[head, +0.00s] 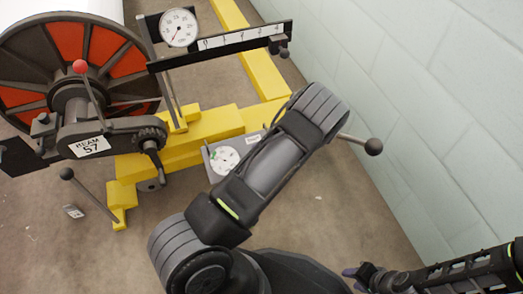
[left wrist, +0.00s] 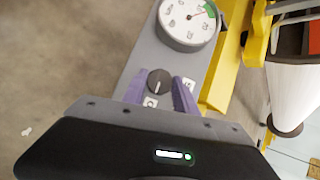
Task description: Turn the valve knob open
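The valve knob (left wrist: 158,79) is a small dark round knob with a pale pointer line, on a grey panel (left wrist: 147,58) in the left wrist view. My left gripper (left wrist: 160,88) has its two purple fingers spread on either side of the knob; whether they touch it cannot be told. Small white label plates lie beside the knob. A round white gauge (left wrist: 188,20) with a green sector sits above it on the panel. In the head view the gauge (head: 224,160) shows, but my left arm hides the knob and left gripper. My right gripper (head: 356,273) is low at the right, apparently empty, its fingers unclear.
A yellow frame (head: 200,127) carries a large beam wheel (head: 80,52) with orange panels, a red-knobbed lever (head: 81,68) and a scale bar with a dial (head: 178,27). A ball-ended lever (head: 373,146) sticks out near the pale block wall (head: 430,90). Bare floor lies in front.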

